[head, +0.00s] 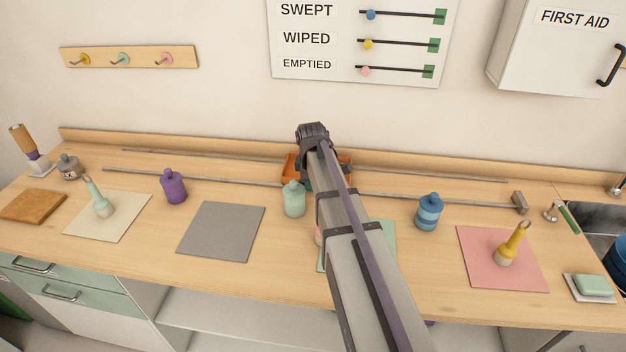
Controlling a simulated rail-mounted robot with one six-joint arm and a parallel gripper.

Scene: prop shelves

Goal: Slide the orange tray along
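The orange tray (288,172) sits at the back of the wooden counter, between two long thin rails. My arm crosses in front of it and hides its middle; only parts of its left and right sides show. My gripper (312,145) is over the tray, seen from behind. Its fingertips are hidden, so I cannot tell whether it is open or touches the tray. The front rail (220,182) runs along the counter to a grey block (520,202) at its right end. The back rail (440,174) lies nearer the wall.
A mint bottle (294,199) stands just in front of the tray. A purple bottle (173,187) is to the left and a blue bottle (429,212) to the right, both by the front rail. A grey mat (222,231) is bare. A sink (595,222) lies far right.

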